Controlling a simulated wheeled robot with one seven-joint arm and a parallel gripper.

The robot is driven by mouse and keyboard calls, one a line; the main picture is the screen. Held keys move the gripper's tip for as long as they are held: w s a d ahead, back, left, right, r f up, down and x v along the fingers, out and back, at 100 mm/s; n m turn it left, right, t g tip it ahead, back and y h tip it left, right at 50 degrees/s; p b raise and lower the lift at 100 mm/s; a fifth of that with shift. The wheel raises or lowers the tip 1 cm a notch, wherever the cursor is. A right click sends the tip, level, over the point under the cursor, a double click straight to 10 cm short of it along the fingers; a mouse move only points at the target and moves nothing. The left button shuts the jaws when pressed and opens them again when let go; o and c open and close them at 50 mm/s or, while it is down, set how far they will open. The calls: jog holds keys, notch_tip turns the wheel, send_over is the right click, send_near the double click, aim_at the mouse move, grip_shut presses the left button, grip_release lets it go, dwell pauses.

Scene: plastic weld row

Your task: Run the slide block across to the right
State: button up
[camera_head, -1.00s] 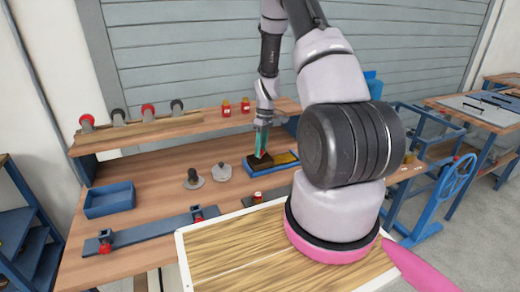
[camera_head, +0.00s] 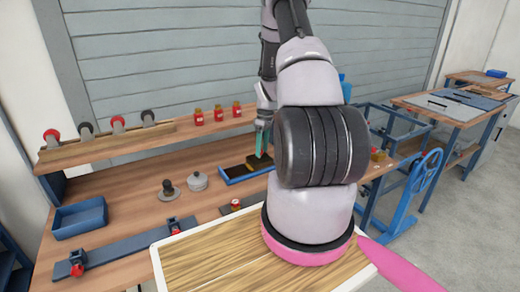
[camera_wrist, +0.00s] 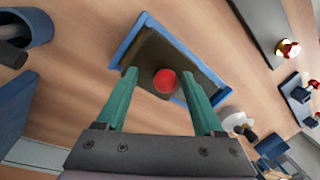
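A shallow blue-framed tray (camera_head: 232,181) lies on the bench, and its right end is hidden behind my arm. Inside it are a dark part and a brownish-yellow part (camera_head: 258,160); I cannot tell clearly where the slide block ends. The wrist view shows the tray (camera_wrist: 118,53) with a dark brown surface and a round red knob (camera_wrist: 165,80). My gripper (camera_head: 261,153) is over the tray, pointing down. Its teal fingers (camera_wrist: 163,72) stand wide apart on either side of the red knob in the wrist picture, with nothing between them touching.
A grey lidded pot (camera_head: 197,182) and a dark knob-topped piece (camera_head: 168,190) stand left of the tray. A blue bin (camera_head: 80,217) sits farther left. A rail with red clamps (camera_head: 125,247) runs along the front. Red bottles (camera_head: 217,113) stand on the back shelf.

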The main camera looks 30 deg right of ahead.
jog(key=shift+a, duration=0.15)
notch_tip(320, 180, up, 11)
jog(key=w+d, duration=0.1)
jog(key=shift+d+f, duration=0.2)
jog(key=shift+d, duration=0.15)
dwell(0.4)
notch_tip(320, 180, up, 14)
jog(key=m+t, duration=0.2)
jog(key=m, duration=0.1)
send_over(264, 155)
jog(key=s+a, duration=0.1)
jog(key=a, duration=0.6)
jog(key=s+a+r+m+t+h, duration=0.1)
jog(key=s+a+r, duration=0.2)
jog(key=r, duration=0.2)
jog(key=s+a+r+m+t, duration=0.1)
jog(key=s+a+r, duration=0.2)
jog(key=r, duration=0.2)
jog(key=s+a+r+m+t, duration=0.1)
jog(key=s+a+r+m, duration=0.1)
jog(key=s, duration=0.3)
jog(key=s+a+r+m+t, duration=0.2)
jog(key=s+a+r, duration=0.1)
jog(key=s, duration=0.3)
jog(key=s+a+r+m+t+y, duration=0.1)
jog(key=s+a+r+m, duration=0.1)
jog(key=s+a, duration=0.3)
jog(key=shift+v, duration=1)
